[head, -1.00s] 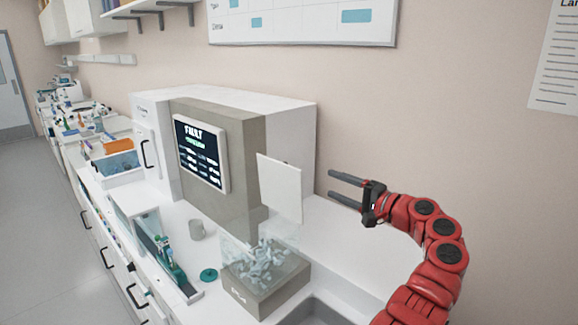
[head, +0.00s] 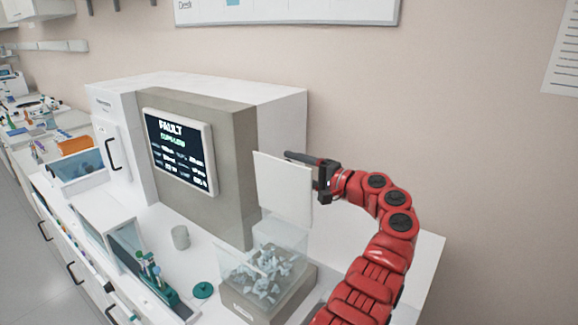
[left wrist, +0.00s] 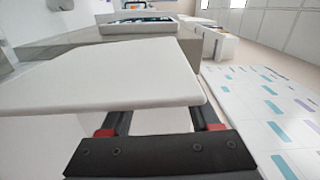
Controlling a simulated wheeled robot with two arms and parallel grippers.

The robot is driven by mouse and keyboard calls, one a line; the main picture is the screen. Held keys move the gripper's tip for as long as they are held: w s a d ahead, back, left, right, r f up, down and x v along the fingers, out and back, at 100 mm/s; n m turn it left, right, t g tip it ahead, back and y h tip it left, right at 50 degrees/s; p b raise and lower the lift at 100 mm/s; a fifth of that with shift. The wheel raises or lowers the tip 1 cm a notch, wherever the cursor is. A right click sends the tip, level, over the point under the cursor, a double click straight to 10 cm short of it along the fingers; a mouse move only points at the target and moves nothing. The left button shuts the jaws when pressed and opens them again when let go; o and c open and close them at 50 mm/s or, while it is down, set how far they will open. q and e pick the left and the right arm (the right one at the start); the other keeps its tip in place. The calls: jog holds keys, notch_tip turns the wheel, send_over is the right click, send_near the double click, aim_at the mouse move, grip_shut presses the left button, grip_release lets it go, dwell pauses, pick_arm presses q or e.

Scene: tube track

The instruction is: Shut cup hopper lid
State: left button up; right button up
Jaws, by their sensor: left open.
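The cup hopper is a clear bin (head: 262,268) of pale cups on a grey base (head: 255,305), in the lower middle of the head view. Its lid (head: 282,190), a flat white panel, stands upright at the hopper's back, so the hopper is open. My left gripper (head: 300,158) is at the lid's upper right edge, its fingers reaching behind the panel. In the left wrist view the lid (left wrist: 100,80) covers the fingertips; the fingers are apart with nothing between them. I cannot tell whether they touch the lid. My right gripper is not in view.
A grey and white machine with a fault screen (head: 182,150) stands left of the lid. A grey cup (head: 180,237), a green disc (head: 202,290) and a green device (head: 152,275) are on the white counter. The wall (head: 430,90) is behind.

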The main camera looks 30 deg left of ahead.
pick_arm(q)
jog(key=shift+d, duration=0.25)
jog(key=shift+c, duration=1.4)
jog(key=shift+a, duration=0.15)
grip_shut()
